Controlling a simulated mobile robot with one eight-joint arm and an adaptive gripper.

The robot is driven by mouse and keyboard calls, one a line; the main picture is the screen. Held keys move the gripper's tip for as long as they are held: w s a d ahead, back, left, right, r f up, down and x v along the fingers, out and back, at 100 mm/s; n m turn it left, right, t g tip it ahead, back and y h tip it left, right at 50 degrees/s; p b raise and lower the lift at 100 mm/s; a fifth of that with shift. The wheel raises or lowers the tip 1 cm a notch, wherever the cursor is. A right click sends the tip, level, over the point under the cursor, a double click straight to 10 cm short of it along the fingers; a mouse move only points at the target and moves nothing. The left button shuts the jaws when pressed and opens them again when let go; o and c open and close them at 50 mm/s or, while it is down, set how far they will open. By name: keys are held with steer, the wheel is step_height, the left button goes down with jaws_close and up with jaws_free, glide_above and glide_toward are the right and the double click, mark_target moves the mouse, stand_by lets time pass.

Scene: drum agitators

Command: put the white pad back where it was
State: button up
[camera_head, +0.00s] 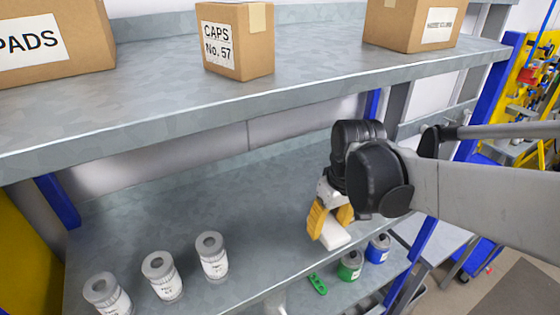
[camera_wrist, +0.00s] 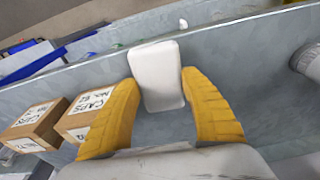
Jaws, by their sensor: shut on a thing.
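The white pad (camera_head: 334,236) is a pale flat block between the yellow fingers of my gripper (camera_head: 332,222). In the wrist view the pad (camera_wrist: 157,76) lies between the two fingertips of my gripper (camera_wrist: 158,88), which are shut on its sides. In the head view the gripper is at the right part of the lower shelf (camera_head: 190,200), close to its front edge. I cannot tell whether the pad touches the shelf.
White cans, including one (camera_head: 212,256), stand at the lower shelf's left front. A green can (camera_head: 350,266), a blue can (camera_head: 378,248) and a green piece (camera_head: 317,284) are beyond the front edge. The upper shelf (camera_head: 300,75) carries cardboard boxes, including the CAPS box (camera_head: 236,40).

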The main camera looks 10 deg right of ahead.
steer(key=w, duration=0.1)
steer(key=w+a, duration=0.1)
steer(key=w, duration=0.1)
steer(key=shift+w, duration=0.2)
steer(key=shift+w+a+f+p, duration=0.1)
steer(key=shift+w+a+p, duration=0.15)
steer(key=shift+w, duration=0.2)
steer(key=shift+w+a+p, duration=0.1)
steer(key=shift+w+p, duration=0.1)
steer(key=shift+w, duration=0.2)
step_height(320, 180, down, 3)
steer(key=shift+w+r, duration=0.1)
steer(key=shift+r, duration=0.1)
steer(key=shift+f, duration=0.15)
steer(key=shift+s, duration=0.2)
steer(key=o, duration=1)
steer(key=shift+f, duration=0.1)
steer(key=shift+f, duration=0.1)
